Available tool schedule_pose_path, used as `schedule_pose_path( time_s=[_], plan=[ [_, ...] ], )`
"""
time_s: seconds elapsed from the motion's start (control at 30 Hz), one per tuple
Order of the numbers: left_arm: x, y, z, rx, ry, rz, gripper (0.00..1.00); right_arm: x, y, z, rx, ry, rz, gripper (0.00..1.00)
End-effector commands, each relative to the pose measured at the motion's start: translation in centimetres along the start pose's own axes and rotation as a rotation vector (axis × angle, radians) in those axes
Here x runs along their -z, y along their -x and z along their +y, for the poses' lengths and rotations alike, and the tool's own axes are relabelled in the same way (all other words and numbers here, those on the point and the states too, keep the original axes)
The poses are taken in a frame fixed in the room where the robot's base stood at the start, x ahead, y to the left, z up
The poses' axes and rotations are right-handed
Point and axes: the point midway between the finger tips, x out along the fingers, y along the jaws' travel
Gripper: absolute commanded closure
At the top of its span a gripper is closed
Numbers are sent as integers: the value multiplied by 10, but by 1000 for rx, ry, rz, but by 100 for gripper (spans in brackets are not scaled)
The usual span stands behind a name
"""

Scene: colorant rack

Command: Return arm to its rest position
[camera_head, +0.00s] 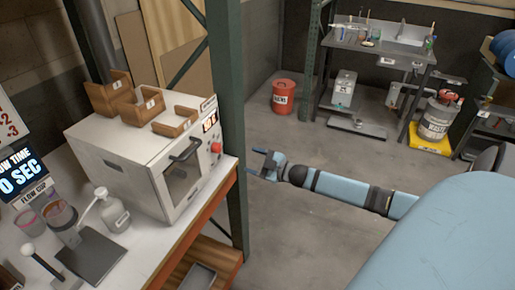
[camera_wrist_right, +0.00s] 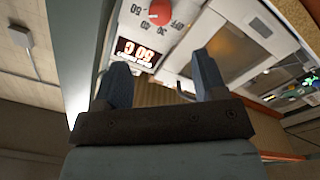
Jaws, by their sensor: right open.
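My right gripper (camera_head: 262,165) is at the end of my light blue arm, which reaches in from the right in the head view. It is just to the right of the green post, apart from the white oven-like machine. In the right wrist view its two dark fingers (camera_wrist_right: 160,85) stand apart with nothing between them. Beyond them show the machine's front (camera_wrist_right: 188,60), its red knob (camera_wrist_right: 160,12) and its lit display (camera_wrist_right: 138,52). The white machine (camera_head: 120,150) stands on the bench in the head view, its door closed. My left gripper is not in view.
The green post (camera_head: 228,110) stands at the bench's right edge, close to my right gripper. Wooden bins (camera_head: 108,97) sit on the machine. A pump bottle (camera_head: 115,215) and a dark plate (camera_head: 92,257) are on the bench. Open floor (camera_head: 275,240) lies below my arm. A red bucket (camera_head: 284,97) stands behind.

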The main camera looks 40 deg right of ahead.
Motion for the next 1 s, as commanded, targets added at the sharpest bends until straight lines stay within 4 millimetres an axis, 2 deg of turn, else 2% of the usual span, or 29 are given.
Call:
schedule_pose_path(
  time_s=[0.2,0.77,0.87,0.97,1.0],
  plan=[
    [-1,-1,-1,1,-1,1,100,1,11,0,0,0,1,35],
    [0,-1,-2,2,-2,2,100,0,12,-1,0,-2,0,35],
    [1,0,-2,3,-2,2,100,1,15,-19,5,-29,-17,35],
    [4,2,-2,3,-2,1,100,5,23,-64,16,-98,-67,35],
    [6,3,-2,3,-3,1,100,9,29,-89,22,-138,-96,35]
  ],
)
